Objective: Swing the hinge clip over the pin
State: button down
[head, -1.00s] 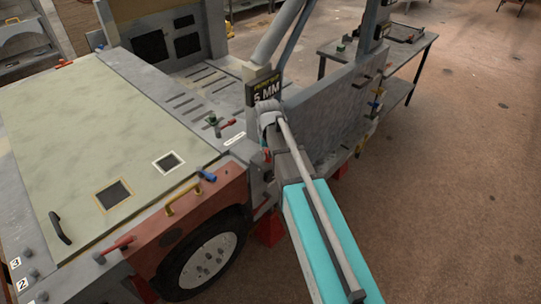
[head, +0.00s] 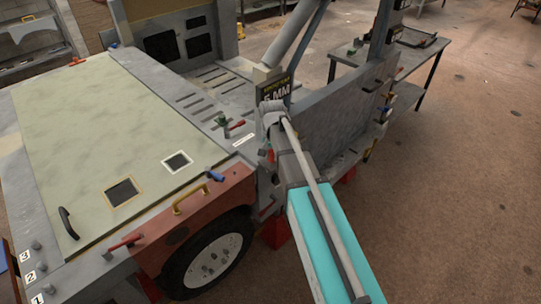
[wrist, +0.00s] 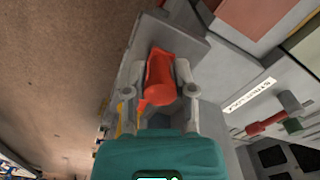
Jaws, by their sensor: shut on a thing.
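A red piece (wrist: 159,88), which looks like the hinge clip, sits between the two grey fingers of my gripper (wrist: 160,72) in the wrist view. The fingers are closed on its sides. In the head view a bit of red (head: 270,156) shows beside my wrist at the frame's near corner. My arm hides the fingertips and most of the clip there. I cannot make out the pin, or whether the clip touches it.
A red lever with a green knob (head: 222,119) stands on the deck nearby; the lever also shows in the wrist view (wrist: 266,124). A 5 MM sign (head: 274,91) stands just behind my wrist. An upright grey panel (head: 337,116) is to the right.

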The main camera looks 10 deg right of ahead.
jog(key=c, duration=0.5)
grip_release()
jog(key=shift+c, duration=0.2)
jog(key=shift+w+r, duration=0.1)
jog(key=shift+r, duration=0.1)
